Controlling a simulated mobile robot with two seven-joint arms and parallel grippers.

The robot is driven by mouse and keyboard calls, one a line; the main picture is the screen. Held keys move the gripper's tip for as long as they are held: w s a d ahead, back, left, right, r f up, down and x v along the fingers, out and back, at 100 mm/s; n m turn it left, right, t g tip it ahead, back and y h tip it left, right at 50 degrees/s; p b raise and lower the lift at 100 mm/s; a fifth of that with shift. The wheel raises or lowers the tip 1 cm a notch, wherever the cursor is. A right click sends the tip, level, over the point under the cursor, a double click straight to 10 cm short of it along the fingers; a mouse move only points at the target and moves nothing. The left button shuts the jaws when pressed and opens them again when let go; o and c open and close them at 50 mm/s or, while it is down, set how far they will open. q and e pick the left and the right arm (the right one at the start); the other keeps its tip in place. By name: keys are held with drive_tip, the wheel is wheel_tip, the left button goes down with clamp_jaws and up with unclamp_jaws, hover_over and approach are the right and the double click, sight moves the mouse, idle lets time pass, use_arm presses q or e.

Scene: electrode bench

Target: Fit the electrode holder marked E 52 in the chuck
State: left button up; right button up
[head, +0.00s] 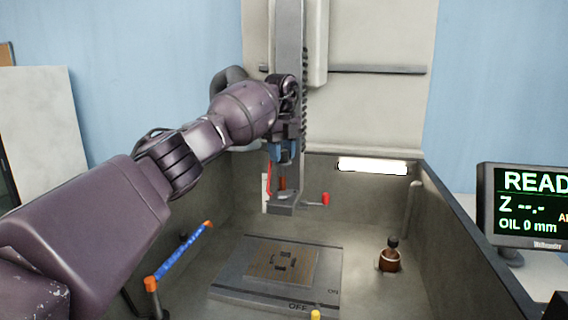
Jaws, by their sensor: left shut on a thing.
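My left arm reaches in from the left, and my left gripper (283,153) points down just in front of the machine's vertical ram (290,40). Its blue-tipped fingers are shut on a small part, apparently an electrode holder, mostly hidden by the fingers. An orange-red piece (282,183) shows just below the fingertips. No E 52 marking is readable. The grey chuck block (284,208), with a red-knobbed lever (325,199) out to its right, is right below the gripper. Whether the held part touches the chuck cannot be told. My right gripper is not in view.
A work tank with grey walls (480,250) surrounds the area. A brown plate (268,262) lies on a grey base marked OFF and ON. A brown bottle (389,257) stands at right. A blue bar with orange ends (182,249) is at left. A screen (525,205) reads READ.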

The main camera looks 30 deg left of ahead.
use_arm(q)
drive_tip(key=shift+f, duration=0.5)
wheel_tip(320, 180, down, 2)
drive_tip(key=shift+b, duration=0.55)
drive_tip(key=shift+r, duration=0.3)
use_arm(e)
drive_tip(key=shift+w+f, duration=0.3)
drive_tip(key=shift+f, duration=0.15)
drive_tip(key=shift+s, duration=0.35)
use_arm(q)
drive_tip(key=shift+p, duration=0.35)
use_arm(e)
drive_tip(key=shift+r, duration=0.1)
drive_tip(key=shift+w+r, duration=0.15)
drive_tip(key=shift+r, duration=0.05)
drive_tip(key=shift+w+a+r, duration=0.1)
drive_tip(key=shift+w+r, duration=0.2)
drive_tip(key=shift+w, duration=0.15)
